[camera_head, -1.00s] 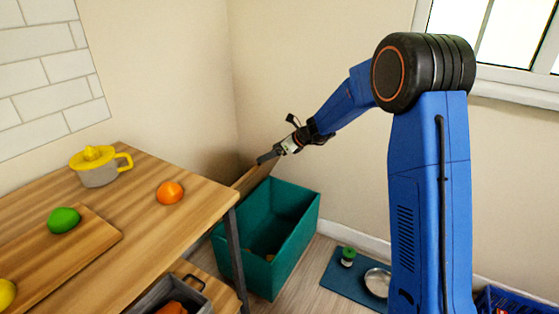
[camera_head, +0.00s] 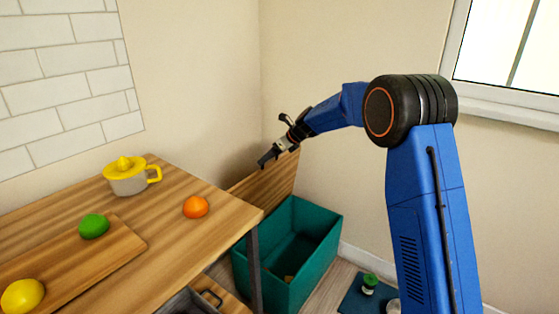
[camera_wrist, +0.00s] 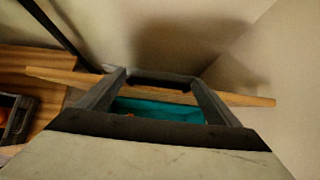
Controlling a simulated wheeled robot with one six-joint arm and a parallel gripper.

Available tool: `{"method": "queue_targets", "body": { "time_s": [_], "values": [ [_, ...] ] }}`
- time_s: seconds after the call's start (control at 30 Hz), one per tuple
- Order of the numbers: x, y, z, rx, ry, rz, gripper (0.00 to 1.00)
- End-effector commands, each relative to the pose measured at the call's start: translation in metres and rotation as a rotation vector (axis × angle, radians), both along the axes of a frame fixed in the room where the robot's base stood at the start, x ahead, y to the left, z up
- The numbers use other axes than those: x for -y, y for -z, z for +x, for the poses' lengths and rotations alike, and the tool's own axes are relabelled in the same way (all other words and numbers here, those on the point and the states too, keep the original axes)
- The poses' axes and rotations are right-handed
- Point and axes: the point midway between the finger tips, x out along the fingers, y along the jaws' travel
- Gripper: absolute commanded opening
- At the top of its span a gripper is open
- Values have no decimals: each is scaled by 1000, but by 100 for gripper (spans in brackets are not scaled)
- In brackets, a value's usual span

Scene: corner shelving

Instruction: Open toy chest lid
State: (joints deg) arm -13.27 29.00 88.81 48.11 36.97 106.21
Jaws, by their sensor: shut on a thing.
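The toy chest (camera_head: 315,245) is a teal open-topped box on the floor in the corner, right of the table. Its wooden lid (camera_head: 277,177) is raised and stands steeply at the chest's back left side, leaving the inside in view. My gripper (camera_head: 266,160) is at the lid's upper edge. In the wrist view the lid (camera_wrist: 255,98) shows as a thin wooden strip across the picture, and my gripper (camera_wrist: 158,78) is shut on it around a dark bar there. The teal chest (camera_wrist: 165,108) shows beyond, between the fingers. Exact finger contact is hard to see.
The wooden table (camera_head: 185,245) left of the chest holds a yellow-topped juicer (camera_head: 127,178), an orange (camera_head: 196,207), and a board (camera_head: 85,258) with a lime and lemon. A blue mat (camera_head: 362,300) lies right of the chest. Walls close the corner behind.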

Motion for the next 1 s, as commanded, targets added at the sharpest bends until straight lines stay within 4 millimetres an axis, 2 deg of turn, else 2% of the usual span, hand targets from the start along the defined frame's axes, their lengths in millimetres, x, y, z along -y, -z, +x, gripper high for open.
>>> {"method": "queue_targets", "body": {
  "time_s": [0.3,0.77,0.8,0.87,1.0],
  "values": [
    [-26,-6,19,4,1,3,46],
    [-29,-7,22,5,1,2,45],
    [-29,-7,22,5,1,2,88],
    [-29,-7,22,5,1,2,100],
    [-29,-6,22,3,1,2,100]
  ]
}}
